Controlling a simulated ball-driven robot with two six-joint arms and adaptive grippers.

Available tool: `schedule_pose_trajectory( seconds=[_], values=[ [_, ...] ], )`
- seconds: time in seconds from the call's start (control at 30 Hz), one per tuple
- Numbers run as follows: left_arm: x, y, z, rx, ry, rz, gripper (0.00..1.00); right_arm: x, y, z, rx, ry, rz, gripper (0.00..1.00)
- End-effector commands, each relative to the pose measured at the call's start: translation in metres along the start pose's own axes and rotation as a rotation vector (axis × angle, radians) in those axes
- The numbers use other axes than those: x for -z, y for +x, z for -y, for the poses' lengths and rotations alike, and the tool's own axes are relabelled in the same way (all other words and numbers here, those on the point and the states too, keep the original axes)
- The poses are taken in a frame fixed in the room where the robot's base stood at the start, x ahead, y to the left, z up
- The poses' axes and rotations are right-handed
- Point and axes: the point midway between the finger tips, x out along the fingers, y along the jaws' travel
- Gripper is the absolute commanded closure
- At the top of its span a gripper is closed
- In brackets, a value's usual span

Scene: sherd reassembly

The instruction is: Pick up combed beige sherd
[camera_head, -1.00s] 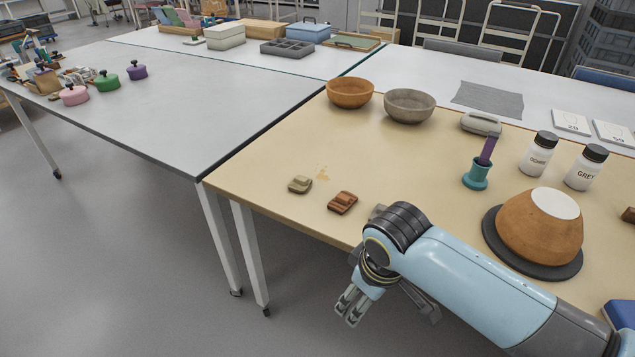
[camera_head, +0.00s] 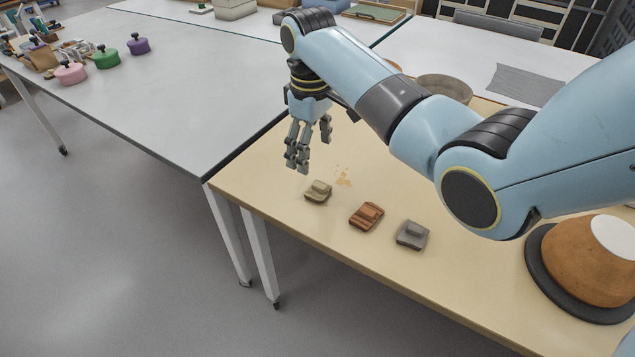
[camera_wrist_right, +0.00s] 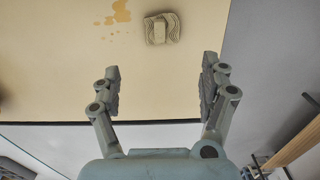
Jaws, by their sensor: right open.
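The combed beige sherd (camera_head: 318,191) lies on the tan table near its left corner in the head view. In the right wrist view the beige sherd (camera_wrist_right: 162,28) shows wavy combed lines and a raised block, ahead of and roughly between the fingers. My right gripper (camera_head: 308,150) is above the table's left edge, up and slightly left of the sherd, fingers pointing down. In the wrist view the right gripper (camera_wrist_right: 160,88) is open and empty, its two finger sides wide apart. It does not touch the sherd. My left gripper is not in view.
A reddish-brown sherd (camera_head: 366,216) and a grey sherd (camera_head: 412,235) lie in a row to the right. A brown bowl-shaped vessel (camera_head: 590,262) sits on a dark disc. A grey bowl (camera_head: 445,87) stands behind my arm.

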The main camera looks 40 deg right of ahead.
Motion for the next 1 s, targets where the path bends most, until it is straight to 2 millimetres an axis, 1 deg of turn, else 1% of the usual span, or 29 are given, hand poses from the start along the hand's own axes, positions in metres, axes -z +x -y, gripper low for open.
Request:
schedule_pose_trajectory(
  seconds=[0.03, 0.1, 0.2, 0.3, 0.37, 0.53, 0.63, 0.73, 0.93, 0.97, 1.0],
  values=[
    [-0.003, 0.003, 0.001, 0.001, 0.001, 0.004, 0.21, -0.002, 0.012, 0.001, 0.002, 0.0, 0.004, 0.22],
    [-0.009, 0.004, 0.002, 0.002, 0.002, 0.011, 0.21, -0.002, 0.024, 0.001, 0.002, 0.0, 0.003, 0.22],
    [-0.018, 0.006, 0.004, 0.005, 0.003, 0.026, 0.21, -0.002, 0.037, 0.001, 0.001, 0.001, 0.002, 0.22],
    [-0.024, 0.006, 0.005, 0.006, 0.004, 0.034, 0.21, -0.002, 0.043, 0.001, 0.0, 0.0, 0.0, 0.22],
    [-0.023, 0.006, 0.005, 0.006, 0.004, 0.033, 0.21, -0.004, 0.048, 0.001, 0.0, 0.001, 0.002, 0.22],
    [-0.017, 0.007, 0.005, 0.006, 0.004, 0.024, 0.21, -0.016, 0.074, 0.003, 0.0, 0.001, 0.003, 0.22],
    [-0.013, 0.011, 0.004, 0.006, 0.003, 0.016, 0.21, -0.015, 0.088, 0.003, 0.0, 0.0, 0.001, 0.22],
    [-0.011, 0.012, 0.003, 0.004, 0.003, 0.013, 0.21, -0.015, 0.094, 0.003, -0.001, 0.0, -0.001, 0.22],
    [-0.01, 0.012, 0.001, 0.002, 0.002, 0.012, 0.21, -0.015, 0.094, 0.003, -0.001, 0.0, -0.001, 0.22],
    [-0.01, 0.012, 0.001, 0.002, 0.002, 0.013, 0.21, -0.015, 0.094, 0.003, -0.001, 0.0, -0.001, 0.23],
    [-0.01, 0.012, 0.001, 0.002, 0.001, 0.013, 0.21, -0.015, 0.094, 0.003, -0.001, 0.0, -0.001, 0.28]
  ],
)
